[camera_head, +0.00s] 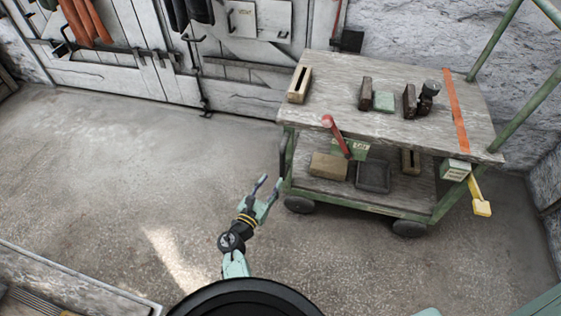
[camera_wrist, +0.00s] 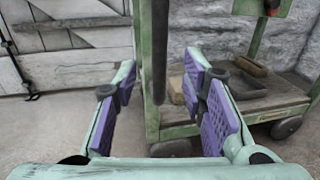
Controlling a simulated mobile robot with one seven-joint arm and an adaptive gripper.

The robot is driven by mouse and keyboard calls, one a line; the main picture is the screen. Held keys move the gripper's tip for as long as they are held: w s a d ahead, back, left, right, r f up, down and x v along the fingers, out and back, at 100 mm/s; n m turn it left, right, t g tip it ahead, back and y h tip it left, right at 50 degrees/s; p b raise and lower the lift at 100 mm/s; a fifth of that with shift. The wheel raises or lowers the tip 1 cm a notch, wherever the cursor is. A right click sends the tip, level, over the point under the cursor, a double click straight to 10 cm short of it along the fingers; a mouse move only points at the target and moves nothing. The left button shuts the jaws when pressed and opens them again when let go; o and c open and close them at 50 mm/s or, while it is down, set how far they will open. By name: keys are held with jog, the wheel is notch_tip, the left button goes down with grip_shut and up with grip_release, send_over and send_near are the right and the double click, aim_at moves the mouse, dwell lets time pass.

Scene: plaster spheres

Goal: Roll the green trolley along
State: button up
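The green trolley (camera_head: 345,210) stands at the right in the head view, with a green frame, two worn wooden decks and dark wheels. A dark upright handle bar (camera_head: 282,156) is at its near left corner. My gripper (camera_head: 269,184) is open and empty, close to this corner. In the wrist view, my gripper (camera_wrist: 162,84) has its purple pads spread wide. The dark bar (camera_wrist: 160,45) shows upright in the gap between them, touching neither pad. I cannot tell whether it is inside the fingers or just beyond. The green post (camera_wrist: 145,60) shows beside it.
On the top deck (camera_head: 330,95) are a slotted block (camera_head: 299,84), several dark and green pieces and an orange strap (camera_head: 455,112). A red lever (camera_head: 336,135) and a yellow tag (camera_head: 481,207) stick out. White doors (camera_head: 150,60) stand behind. The floor (camera_head: 90,165) at left is clear.

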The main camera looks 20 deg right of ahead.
aim_at(281, 166)
jog(key=b+x, duration=0.2)
jog(key=x, duration=0.7)
jog(key=shift+w+d, duration=0.15)
grip_shut()
dwell(0.6)
